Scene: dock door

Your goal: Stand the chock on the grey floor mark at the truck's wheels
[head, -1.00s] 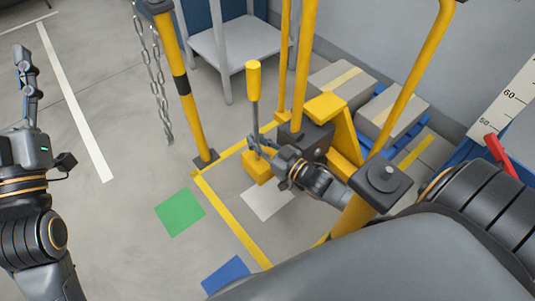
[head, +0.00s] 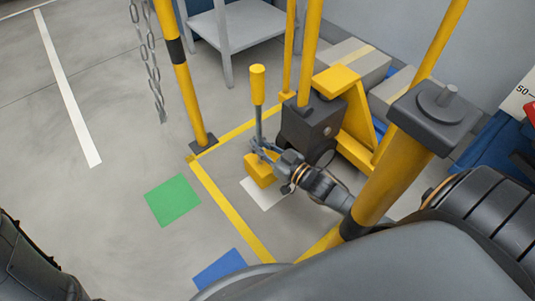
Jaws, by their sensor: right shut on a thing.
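The chock is a yellow block (head: 260,171) with a grey upright rod and a yellow handle grip (head: 258,84) on top. My right gripper (head: 264,149) is shut on the chock's rod, just above the block. The block covers the far left part of a pale grey-white floor mark (head: 262,196). I cannot tell whether it touches the floor. The yellow pallet truck (head: 349,88) with its dark housing (head: 308,121) stands just right of the chock. A dark wheel shows low at the housing, partly hidden by my right arm. My left gripper is out of view.
A green mark (head: 172,201) and a blue mark (head: 219,270) lie left of a yellow floor line (head: 230,212). Yellow posts (head: 184,85) (head: 388,170) stand left and right, a chain (head: 152,70) hanging by the left one. A grey table (head: 235,28) and boxes (head: 355,62) are behind.

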